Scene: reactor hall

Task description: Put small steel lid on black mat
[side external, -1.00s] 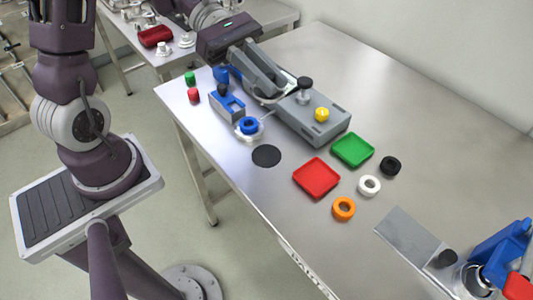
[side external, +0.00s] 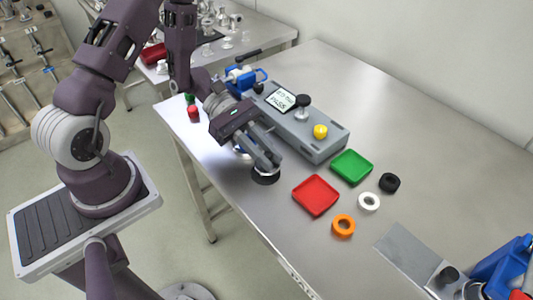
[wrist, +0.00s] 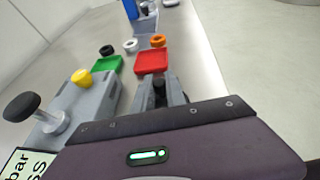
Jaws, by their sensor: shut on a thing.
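The small steel lid (side external: 265,172) shows only as a thin pale rim under my fingertips in the side view. It is mostly hidden by the gripper. In the wrist view, a dark knob (wrist: 159,88) sits between the fingers of my gripper (wrist: 161,92).
A grey device with a yellow knob (side external: 320,131) and a black-topped post (side external: 303,102) stands behind the gripper. To the right are a red tray (side external: 315,196), a green tray (side external: 351,167), and orange (side external: 343,226), white (side external: 369,202) and black (side external: 390,182) rings. The table's near edge is close.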

